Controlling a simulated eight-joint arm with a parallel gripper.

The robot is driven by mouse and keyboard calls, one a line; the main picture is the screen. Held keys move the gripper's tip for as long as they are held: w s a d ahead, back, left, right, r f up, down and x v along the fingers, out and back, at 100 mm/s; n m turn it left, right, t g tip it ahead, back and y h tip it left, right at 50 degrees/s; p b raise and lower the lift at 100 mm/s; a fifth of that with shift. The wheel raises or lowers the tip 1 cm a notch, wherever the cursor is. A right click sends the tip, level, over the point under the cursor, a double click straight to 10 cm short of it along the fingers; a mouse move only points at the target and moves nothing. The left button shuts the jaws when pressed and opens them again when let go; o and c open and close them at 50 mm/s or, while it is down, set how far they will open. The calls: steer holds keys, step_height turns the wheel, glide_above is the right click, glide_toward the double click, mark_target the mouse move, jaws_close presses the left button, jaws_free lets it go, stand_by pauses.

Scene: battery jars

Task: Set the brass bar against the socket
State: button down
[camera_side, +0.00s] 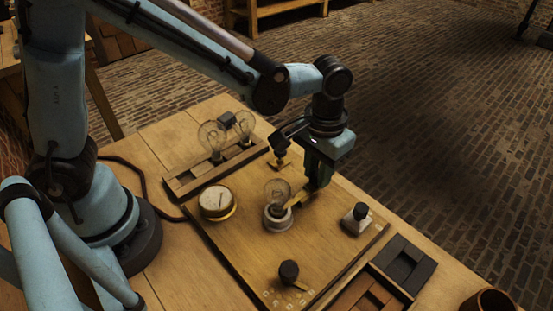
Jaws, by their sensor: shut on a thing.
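The brass bar (301,196) is a short yellow strip held low over the wooden board (240,252). My gripper (311,184) is shut on it, pointing down at the right of the socket. The socket (278,217) is a round pale base with a clear glass bulb (278,191) standing in it. The bar's left end reaches the socket's right side. I cannot tell whether it touches the socket or stops just short.
A round brass-rimmed gauge (217,202) sits left of the socket. A black knob (289,272) is in front, and a black-topped block (356,219) stands right. A rack with spare bulbs (213,137) is behind. A tray with dark blocks (404,264) lies front right.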

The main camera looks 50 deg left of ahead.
mark_target(316, 173)
steer(key=shift+s, duration=0.25)
steer(key=c, duration=0.9)
jaws_free()
steer(key=shift+w, duration=0.1)
step_height(316, 173, up, 12)
steer(key=shift+r, duration=0.1)
steer(key=shift+a, duration=0.1)
steer(key=s+a+f+t, duration=0.1)
steer(key=s+a+t, duration=0.1)
steer(key=a, duration=0.3)
steer(key=s+a+f+t, duration=0.1)
steer(key=s+a+t, duration=0.1)
steer(key=a, duration=0.3)
steer(key=s+a+f+t, duration=0.1)
steer(key=s+a+t, duration=0.1)
steer(key=a, duration=0.3)
steer(key=shift+a+f+t, duration=0.1)
steer(key=shift+a+t, duration=0.3)
steer(key=shift+t, duration=0.1)
